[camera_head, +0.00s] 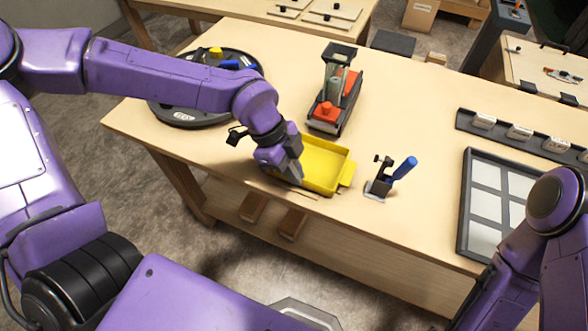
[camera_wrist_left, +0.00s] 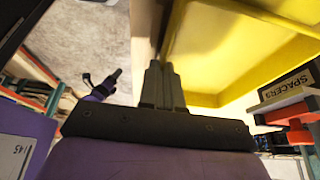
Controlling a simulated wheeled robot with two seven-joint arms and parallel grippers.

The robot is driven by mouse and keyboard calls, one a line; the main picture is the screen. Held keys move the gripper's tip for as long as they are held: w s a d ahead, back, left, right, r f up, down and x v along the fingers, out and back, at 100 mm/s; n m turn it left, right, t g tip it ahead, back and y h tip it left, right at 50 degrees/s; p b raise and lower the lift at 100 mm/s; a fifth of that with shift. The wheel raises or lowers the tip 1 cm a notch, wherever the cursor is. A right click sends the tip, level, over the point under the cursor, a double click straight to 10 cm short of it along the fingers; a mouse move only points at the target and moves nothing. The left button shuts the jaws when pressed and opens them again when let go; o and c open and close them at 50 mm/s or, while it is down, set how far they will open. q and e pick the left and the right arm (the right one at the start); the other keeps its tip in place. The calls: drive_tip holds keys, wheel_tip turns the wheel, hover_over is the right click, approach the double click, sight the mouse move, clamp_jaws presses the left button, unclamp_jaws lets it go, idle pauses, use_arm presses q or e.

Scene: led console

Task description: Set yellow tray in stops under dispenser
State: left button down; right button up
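The yellow tray (camera_head: 325,163) lies in front of the dispenser (camera_head: 337,88), near the table's front edge, and looks empty. It also fills the upper right of the left wrist view (camera_wrist_left: 215,50). My left gripper (camera_head: 297,178) is at the tray's near left side. In the wrist view its fingers (camera_wrist_left: 162,72) are close together, and the tray's wall runs into their tips, so they look shut on it. The dispenser's SPACERS label (camera_wrist_left: 290,84) shows at the right of the wrist view. I cannot make out the stops. My right gripper is not in view.
A blue-handled clamp (camera_head: 383,180) stands right of the tray. A dark round tray (camera_head: 185,115) with small parts is at the back left. A dark panelled frame (camera_head: 465,205) and a row of labelled bins (camera_head: 520,132) lie at the right. The table between clamp and frame is clear.

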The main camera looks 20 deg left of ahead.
use_arm(q)
drive_tip(key=shift+f, duration=0.35)
idle(0.3)
drive_tip(key=c, duration=1.3)
unclamp_jaws()
drive_tip(key=shift+o, duration=0.2)
drive_tip(key=v, duration=1)
drive_tip(key=shift+r, duration=0.3)
drive_tip(key=shift+a, duration=0.1)
